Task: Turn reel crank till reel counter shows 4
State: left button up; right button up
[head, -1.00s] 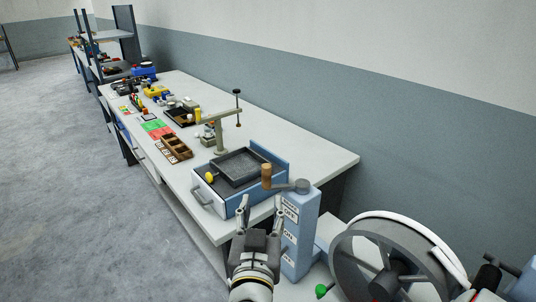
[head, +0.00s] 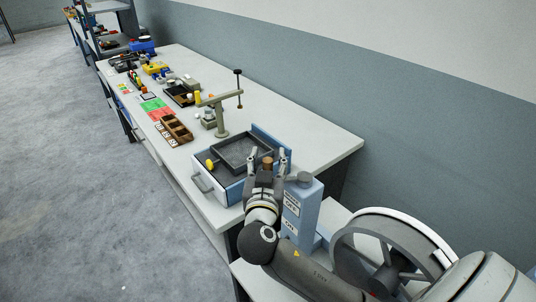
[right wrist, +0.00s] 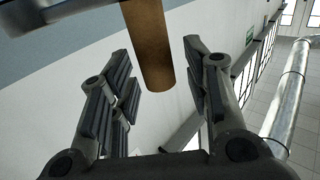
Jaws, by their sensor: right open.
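The crank's brown wooden handle (head: 267,163) stands upright by the top of a blue box-shaped post (head: 301,212); a grey hub (head: 304,179) sits on the post. My right gripper (head: 267,156) is open, with its fingers on either side of the handle in the head view. In the right wrist view the handle (right wrist: 148,45) hangs between the open fingers (right wrist: 160,75), with gaps showing on both sides. The large grey reel wheel (head: 385,237) is to the right of the post. I cannot make out a counter number. My left gripper is not in view.
A blue tool box with a grey tray (head: 241,152) stands close behind the gripper on the long white bench (head: 310,139). A beige stand (head: 221,117) and several small items lie farther along it. Open floor (head: 70,170) is to the left.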

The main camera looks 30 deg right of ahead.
jog(key=shift+w+d, duration=0.1)
jog(key=c, duration=0.4)
grip_shut()
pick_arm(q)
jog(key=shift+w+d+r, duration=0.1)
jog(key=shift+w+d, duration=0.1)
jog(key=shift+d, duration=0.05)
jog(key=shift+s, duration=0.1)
pick_arm(e)
jog(key=shift+w, duration=0.1)
